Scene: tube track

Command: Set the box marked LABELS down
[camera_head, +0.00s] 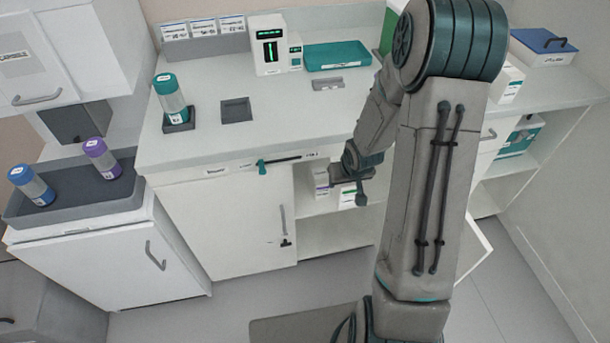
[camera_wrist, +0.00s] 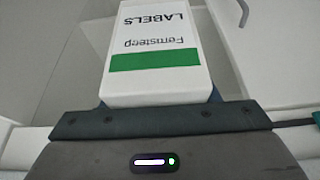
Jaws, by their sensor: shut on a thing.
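The box marked LABELS (camera_wrist: 155,50) is white with a green band, and its print reads upside down in the wrist view. It sits close in front of my gripper (camera_head: 356,186), which is shut on it. In the head view my gripper is at the open shelf bay (camera_head: 318,232) below the counter. A white box with a green band (camera_head: 347,198) shows right beside the fingers there and looks like the held one. Its lower end and any contact with the shelf cannot be told. My arm hides part of the bay.
Another white box (camera_head: 321,182) stands just left in the bay. The counter (camera_head: 220,140) above holds a teal tray (camera_head: 337,55), a teal-capped bottle (camera_head: 171,98) and a white device (camera_head: 269,45). An open white door (camera_head: 478,248) stands at the right of the bay.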

